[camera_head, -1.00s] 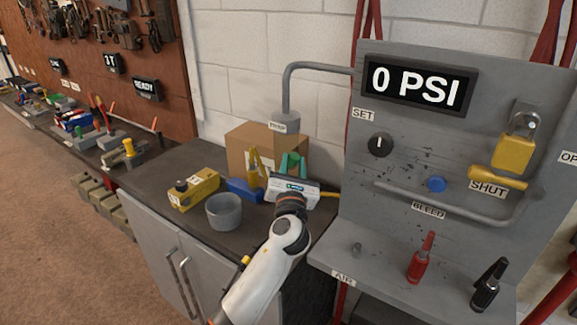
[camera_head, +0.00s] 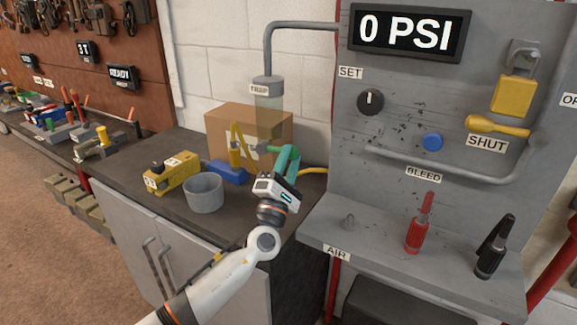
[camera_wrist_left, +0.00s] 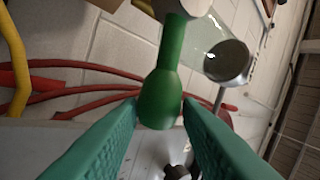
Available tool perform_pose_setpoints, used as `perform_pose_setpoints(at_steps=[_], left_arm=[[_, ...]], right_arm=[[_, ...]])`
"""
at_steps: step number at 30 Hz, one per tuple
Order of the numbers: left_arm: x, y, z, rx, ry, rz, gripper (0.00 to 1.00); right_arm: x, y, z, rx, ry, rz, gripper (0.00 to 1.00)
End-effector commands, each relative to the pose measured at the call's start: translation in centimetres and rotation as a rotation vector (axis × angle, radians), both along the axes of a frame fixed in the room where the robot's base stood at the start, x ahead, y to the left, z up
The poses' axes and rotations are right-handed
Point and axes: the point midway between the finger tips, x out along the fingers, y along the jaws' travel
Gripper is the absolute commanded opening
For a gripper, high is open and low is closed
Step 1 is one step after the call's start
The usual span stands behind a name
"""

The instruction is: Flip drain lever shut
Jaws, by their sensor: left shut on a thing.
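The trap (camera_head: 268,95), a grey cap with a clear bowl holding yellowish contents, hangs from a grey pipe at the back of the bench. My left gripper (camera_head: 285,158) is just below it, with its teal fingers raised. In the left wrist view the green drain lever (camera_wrist_left: 165,72) runs from a pale round fitting down between the fingertips, which are shut on its thick end. The clear bowl (camera_wrist_left: 218,52) is beside the lever in that view. The lever is mostly hidden by the fingers in the head view. My right gripper is not in view.
A cardboard box (camera_head: 222,125) stands behind the gripper. A grey cup (camera_head: 203,193), a yellow block (camera_head: 172,173) and a blue object (camera_head: 227,172) are on the bench to the left. The grey panel (camera_head: 350,125) rises at right, its display reading 0 PSI.

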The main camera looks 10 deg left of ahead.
Motion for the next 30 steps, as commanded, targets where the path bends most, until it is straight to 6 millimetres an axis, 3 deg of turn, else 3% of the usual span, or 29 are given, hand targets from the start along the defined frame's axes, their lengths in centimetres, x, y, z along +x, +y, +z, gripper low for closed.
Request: perform_pose_setpoints(at_steps=[1,9,25,26,30], left_arm=[[0.1,0.1,-1.3,0.023,0.003,-0.001,0.0],[0.1,0.1,-1.8,0.109,-0.029,-0.002,0.0],[0.1,0.1,-1.8,0.136,-0.036,-0.002,0.0],[0.1,0.1,-1.8,0.136,-0.036,-0.002,0.35],[0.1,0.1,-1.6,0.134,-0.039,-0.001,0.53]], right_arm=[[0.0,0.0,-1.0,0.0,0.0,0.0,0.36],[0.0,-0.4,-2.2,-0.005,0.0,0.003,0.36],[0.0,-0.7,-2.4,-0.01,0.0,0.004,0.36],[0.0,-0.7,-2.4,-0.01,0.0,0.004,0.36],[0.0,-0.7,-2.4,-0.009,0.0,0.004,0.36]])
